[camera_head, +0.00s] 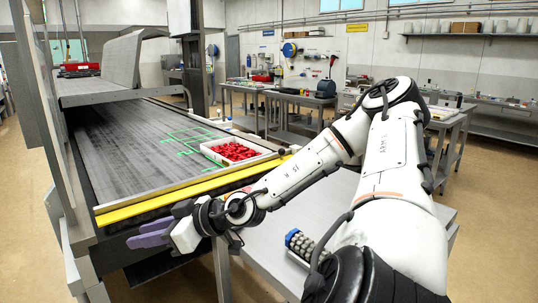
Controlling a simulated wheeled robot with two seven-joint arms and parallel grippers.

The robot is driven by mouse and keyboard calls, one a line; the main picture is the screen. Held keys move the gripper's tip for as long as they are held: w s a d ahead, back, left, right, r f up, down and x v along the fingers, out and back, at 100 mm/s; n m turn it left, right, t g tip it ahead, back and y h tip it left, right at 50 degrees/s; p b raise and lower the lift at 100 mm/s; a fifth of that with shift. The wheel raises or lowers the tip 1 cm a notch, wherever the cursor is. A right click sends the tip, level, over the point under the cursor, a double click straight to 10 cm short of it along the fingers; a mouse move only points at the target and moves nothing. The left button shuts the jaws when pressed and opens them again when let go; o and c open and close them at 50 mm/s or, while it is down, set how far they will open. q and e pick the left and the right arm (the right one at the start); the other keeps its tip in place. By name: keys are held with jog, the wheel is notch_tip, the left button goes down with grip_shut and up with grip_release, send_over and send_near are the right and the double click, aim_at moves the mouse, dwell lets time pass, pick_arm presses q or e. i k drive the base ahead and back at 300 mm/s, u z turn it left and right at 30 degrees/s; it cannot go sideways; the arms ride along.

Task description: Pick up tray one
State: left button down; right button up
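A white tray (212,154) filled with small red parts lies on the dark conveyor belt, near its right edge. It is the only tray of this kind that I can make out. Green outlines are marked on the belt around it. My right gripper (143,236), with purple fingers, is in front of the yellow edge strip, to the lower left of the tray and apart from it. The fingers point left and are seen side-on, so their gap is not clear. I see nothing held in them. My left gripper is not in view.
A yellow strip (150,208) edges the belt's near end. A grey hood (110,62) stands over the far belt. A grey table (285,262) lies below my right arm, with a blue-ended ribbed object (304,246) beside the arm. Workbenches stand behind; brown floor is open at right.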

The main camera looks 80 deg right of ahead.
aim_at(230, 150)
jog(key=z, duration=1.3)
jog(key=i, duration=1.8)
jog(key=z, duration=0.05)
